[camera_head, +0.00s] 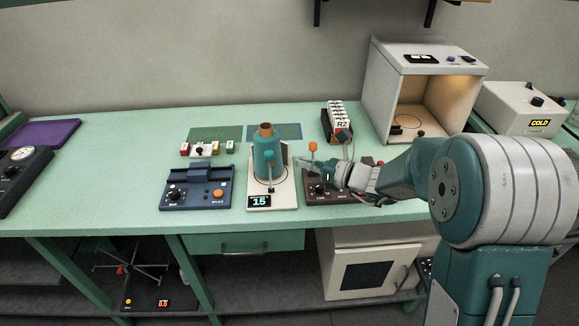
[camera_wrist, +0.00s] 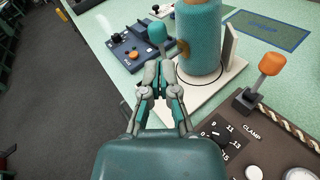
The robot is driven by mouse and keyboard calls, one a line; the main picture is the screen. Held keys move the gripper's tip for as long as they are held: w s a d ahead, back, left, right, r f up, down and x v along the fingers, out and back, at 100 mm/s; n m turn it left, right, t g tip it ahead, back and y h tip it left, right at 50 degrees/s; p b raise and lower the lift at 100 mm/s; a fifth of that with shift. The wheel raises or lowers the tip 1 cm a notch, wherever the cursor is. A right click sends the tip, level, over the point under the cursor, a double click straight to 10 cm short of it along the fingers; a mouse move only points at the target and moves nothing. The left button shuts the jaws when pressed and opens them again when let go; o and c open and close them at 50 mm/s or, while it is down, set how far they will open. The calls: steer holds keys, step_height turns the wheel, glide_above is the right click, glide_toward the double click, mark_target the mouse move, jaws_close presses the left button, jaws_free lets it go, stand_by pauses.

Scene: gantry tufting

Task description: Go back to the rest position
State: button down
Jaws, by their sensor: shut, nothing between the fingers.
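My gripper (camera_head: 328,174) reaches in from the right over the green bench, above the brown clamp panel (camera_head: 312,197). In the wrist view my gripper (camera_wrist: 160,72) is shut and empty, its fingertips together. A teal yarn cone (camera_head: 266,155) stands on a white base (camera_head: 284,195) with a display reading 15, left of my gripper. The cone (camera_wrist: 200,38) is just beyond the fingertips in the wrist view. A teal round knob (camera_wrist: 157,32) shows just past the tips; I cannot tell whether they touch it. An orange-knobbed lever (camera_wrist: 270,65) stands upright on the panel.
A blue device (camera_head: 195,192) sits left of the cone. A rack marked R2 (camera_head: 337,122) stands behind my gripper. An open white cabinet (camera_head: 420,95) and a box marked COLD (camera_head: 520,107) stand back right.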

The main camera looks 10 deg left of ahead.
steer(key=v, duration=0.7)
steer(key=s+d+r+n+g+h, duration=0.1)
steer(key=s+r+n+g+h, duration=0.15)
steer(key=s+n, duration=0.5)
steer(key=s+d+r+n+g+h, duration=0.1)
steer(key=s+n+g+h, duration=0.1)
steer(key=s+n+h, duration=0.35)
steer(key=s+d+r+n+t+h, duration=0.2)
steer(key=s+d+n+t+h, duration=0.2)
steer(key=s+d+n+h, duration=0.3)
steer(key=s+d+n, duration=0.4)
steer(key=s+d, duration=0.2)
steer(key=shift+d, duration=0.15)
stand_by(0.8)
